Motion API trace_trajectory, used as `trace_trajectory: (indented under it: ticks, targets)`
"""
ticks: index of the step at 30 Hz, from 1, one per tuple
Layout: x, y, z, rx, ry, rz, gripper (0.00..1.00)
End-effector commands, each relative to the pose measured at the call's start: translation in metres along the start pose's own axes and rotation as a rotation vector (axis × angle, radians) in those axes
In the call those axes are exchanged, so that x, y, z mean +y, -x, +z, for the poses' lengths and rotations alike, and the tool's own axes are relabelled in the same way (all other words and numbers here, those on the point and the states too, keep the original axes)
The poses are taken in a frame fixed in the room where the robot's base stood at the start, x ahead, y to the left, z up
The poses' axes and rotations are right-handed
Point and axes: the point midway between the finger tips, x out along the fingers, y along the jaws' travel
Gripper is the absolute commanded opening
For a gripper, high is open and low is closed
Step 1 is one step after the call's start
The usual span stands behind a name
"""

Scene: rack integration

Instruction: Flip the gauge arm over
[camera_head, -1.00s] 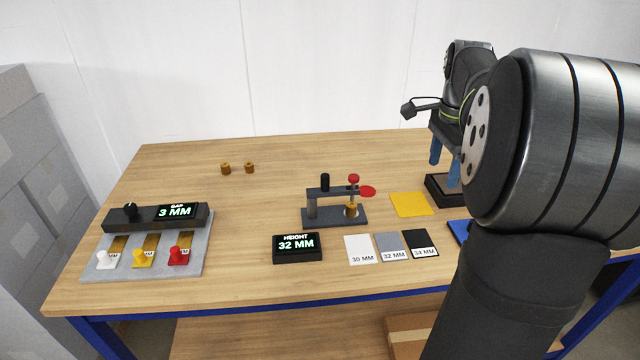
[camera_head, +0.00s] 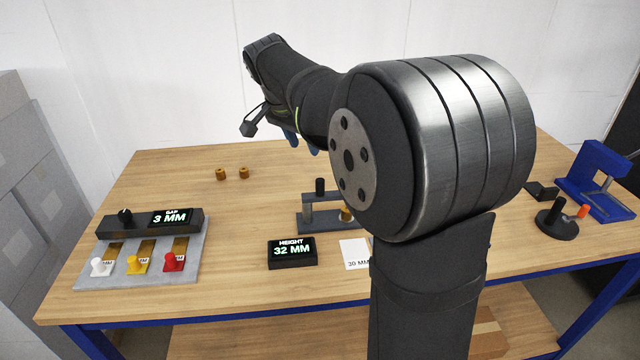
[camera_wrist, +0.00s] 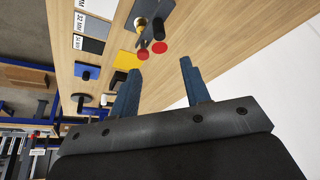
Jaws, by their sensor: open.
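The gauge stand (camera_head: 313,225) stands mid-table, with a grey base and upright. Its gauge arm (camera_head: 318,197) lies level across the top, with a black knob (camera_head: 320,186). My arm hides its right end in the head view. In the wrist view the black knob (camera_wrist: 158,28), a brass part (camera_wrist: 140,23), a red disc (camera_wrist: 160,48) and a red knob (camera_wrist: 143,54) show beyond the fingers. My gripper (camera_head: 303,145) is open and empty, above and behind the stand. Its blue fingers are apart in the wrist view (camera_wrist: 160,69), touching nothing.
The height display (camera_head: 292,254) reads 32 MM, in front of the stand. A white card (camera_head: 354,251) lies beside it. The gap fixture (camera_head: 140,265) is at left, two brass pieces (camera_head: 232,173) behind. A yellow pad (camera_wrist: 127,60) lies near the stand. A blue fixture (camera_head: 598,185) is far right.

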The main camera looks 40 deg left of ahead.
Motion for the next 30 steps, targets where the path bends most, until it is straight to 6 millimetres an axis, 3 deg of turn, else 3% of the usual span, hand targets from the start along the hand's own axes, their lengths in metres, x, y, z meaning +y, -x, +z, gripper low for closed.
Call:
trace_trajectory:
  ticks: [18,24,30]
  targets:
    - [0.002,-0.129,0.001,-0.004,-0.003,0.005,0.43]
    - [0.002,-0.155,0.000,-0.003,-0.003,0.003,0.43]
    - [0.002,-0.163,0.000,-0.001,-0.004,0.001,0.43]
